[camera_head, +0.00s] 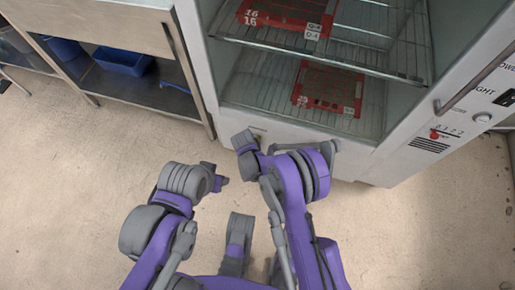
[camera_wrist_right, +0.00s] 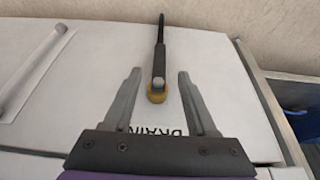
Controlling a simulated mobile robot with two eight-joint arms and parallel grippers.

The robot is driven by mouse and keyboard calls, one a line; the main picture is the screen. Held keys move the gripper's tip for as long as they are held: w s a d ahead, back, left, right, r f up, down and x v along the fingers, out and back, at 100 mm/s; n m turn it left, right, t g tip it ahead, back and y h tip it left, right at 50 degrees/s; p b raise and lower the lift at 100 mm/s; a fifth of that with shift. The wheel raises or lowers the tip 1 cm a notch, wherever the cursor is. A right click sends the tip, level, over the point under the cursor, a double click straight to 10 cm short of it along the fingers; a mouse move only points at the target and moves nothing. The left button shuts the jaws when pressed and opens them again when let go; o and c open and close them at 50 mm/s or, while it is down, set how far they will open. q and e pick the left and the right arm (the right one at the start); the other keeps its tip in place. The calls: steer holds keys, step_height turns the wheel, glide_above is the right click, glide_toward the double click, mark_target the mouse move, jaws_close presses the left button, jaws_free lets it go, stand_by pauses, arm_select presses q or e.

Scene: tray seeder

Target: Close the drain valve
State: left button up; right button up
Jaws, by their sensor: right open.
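The drain valve (camera_wrist_right: 158,92) shows in the right wrist view on a pale panel, a brass-coloured body with a grey pivot. Its dark lever (camera_wrist_right: 160,38) points straight up in the picture, away from the word DRAIN, which is partly covered by my gripper. My right gripper (camera_wrist_right: 158,78) is open, one finger on each side of the valve's body, with gaps on both sides and no visible contact. In the head view my right arm reaches the cabinet's low front, where I cannot make out the valve. My left gripper (camera_head: 220,183) hangs above the floor; its jaws are unclear.
A metal bench (camera_head: 110,22) with a blue bin (camera_head: 122,62) stands to the left. The floor (camera_head: 60,170) at left is clear. A bar handle (camera_wrist_right: 38,70) lies left of the valve.

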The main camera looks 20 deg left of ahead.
steer(key=b+x, duration=0.2)
steer(key=x, duration=0.7)
steer(key=shift+w+f, duration=0.1)
steer(key=shift+f, duration=0.2)
jaws_close()
stand_by(1.0)
